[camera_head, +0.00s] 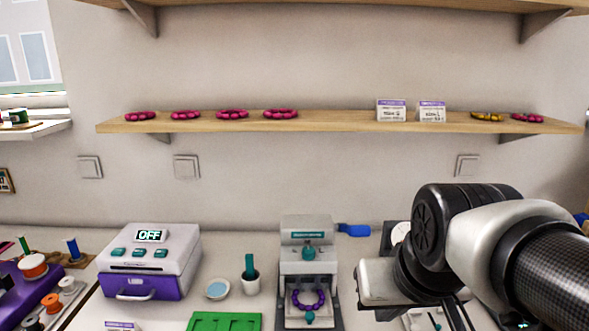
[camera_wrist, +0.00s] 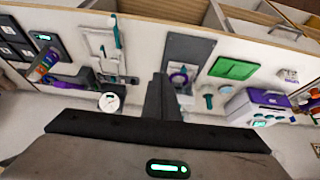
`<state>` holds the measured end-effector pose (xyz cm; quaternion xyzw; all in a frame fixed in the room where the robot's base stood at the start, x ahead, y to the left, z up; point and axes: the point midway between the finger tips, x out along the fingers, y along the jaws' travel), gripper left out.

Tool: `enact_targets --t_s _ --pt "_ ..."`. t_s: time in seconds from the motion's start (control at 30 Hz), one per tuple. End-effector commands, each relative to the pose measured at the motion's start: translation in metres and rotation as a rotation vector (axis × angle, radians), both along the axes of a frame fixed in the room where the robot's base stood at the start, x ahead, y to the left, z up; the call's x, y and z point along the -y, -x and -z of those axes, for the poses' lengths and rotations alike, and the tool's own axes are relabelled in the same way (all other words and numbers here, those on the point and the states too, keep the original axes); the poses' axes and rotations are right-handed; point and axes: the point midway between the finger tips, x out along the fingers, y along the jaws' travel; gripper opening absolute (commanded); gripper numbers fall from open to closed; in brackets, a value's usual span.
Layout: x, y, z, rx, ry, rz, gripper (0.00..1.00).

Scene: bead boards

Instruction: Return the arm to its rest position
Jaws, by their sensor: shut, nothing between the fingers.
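My arm (camera_head: 480,240) reaches in from the right side of the head view, with its black joint and pale wrist above the bench. My gripper is at the bottom edge there and mostly hidden or cut off. In the wrist view, the dark fingers of my gripper (camera_wrist: 162,98) are together, with nothing seen between them. They hang above the bench and do not appear to touch anything. No rest position is marked in either view.
A grey press (camera_head: 308,262) holds a purple bead ring (camera_head: 308,308). Left of it are a white cup (camera_head: 250,284), a green board (camera_head: 225,321) and a white and purple machine (camera_head: 150,257) reading OFF. A wooden shelf (camera_head: 330,125) with bead rings spans the wall behind.

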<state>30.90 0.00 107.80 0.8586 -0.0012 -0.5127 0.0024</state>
Motion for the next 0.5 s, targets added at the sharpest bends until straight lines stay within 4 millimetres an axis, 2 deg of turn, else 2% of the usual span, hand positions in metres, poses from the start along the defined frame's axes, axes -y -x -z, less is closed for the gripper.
enact_targets --t_s 0.17,0.2,0.5 --pt "0.0 0.04 -0.004 0.004 -0.005 -0.002 0.0" --pt "0.0 0.041 -0.021 0.0 -0.006 0.0 0.0" --pt "0.0 0.039 -0.091 -0.003 -0.005 0.001 0.0"
